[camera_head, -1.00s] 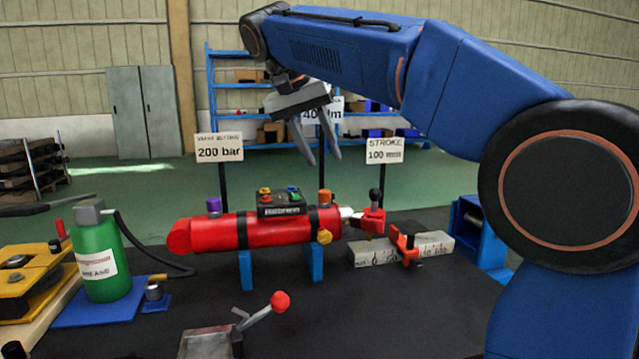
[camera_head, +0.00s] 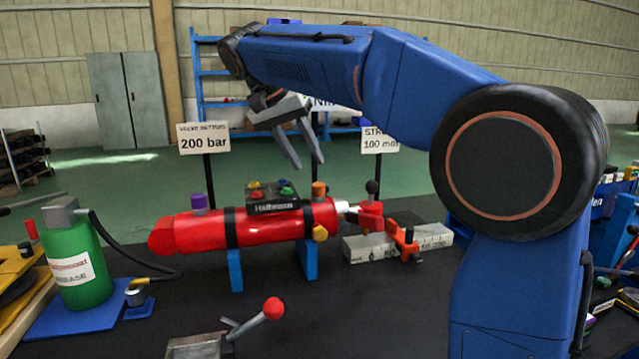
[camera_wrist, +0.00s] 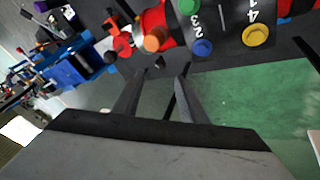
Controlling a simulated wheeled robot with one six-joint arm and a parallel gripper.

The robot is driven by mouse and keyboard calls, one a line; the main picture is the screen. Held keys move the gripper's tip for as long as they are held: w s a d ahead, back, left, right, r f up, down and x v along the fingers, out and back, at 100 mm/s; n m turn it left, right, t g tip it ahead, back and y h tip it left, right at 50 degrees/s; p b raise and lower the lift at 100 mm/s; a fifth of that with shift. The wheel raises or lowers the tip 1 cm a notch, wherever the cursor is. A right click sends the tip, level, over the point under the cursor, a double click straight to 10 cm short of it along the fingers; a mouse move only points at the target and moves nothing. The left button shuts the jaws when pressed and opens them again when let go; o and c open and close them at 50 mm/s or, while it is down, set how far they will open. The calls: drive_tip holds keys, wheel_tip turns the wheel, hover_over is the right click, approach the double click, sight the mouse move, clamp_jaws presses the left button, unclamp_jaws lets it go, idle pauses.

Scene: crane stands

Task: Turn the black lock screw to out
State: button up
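A black round knob (camera_head: 372,187) stands upright on the red fitting (camera_head: 371,215) at the right end of the red cylinder (camera_head: 270,223). It looks like the black lock screw, but no label confirms this. My gripper (camera_head: 308,163) is open and empty, its fingers pointing down, above and left of the knob. It hangs over the cylinder's right part, near the orange cap (camera_head: 319,188). In the wrist view my gripper (camera_wrist: 160,77) shows two spread fingers with nothing between them. The orange cap (camera_wrist: 155,38) lies beyond them; the black knob cannot be made out surely there.
An orange-red clamp (camera_head: 405,240) sits on a pale scale block (camera_head: 440,236) right of the cylinder. A red-balled lever (camera_head: 273,308) rises at the front. A green grease bottle (camera_head: 78,262) stands left. Signs (camera_head: 204,138) stand behind.

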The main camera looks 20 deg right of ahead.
drive_tip(key=x, duration=0.8)
drive_tip(key=shift+d+f, duration=0.15)
drive_tip(key=shift+f, duration=0.1)
clamp_jaws()
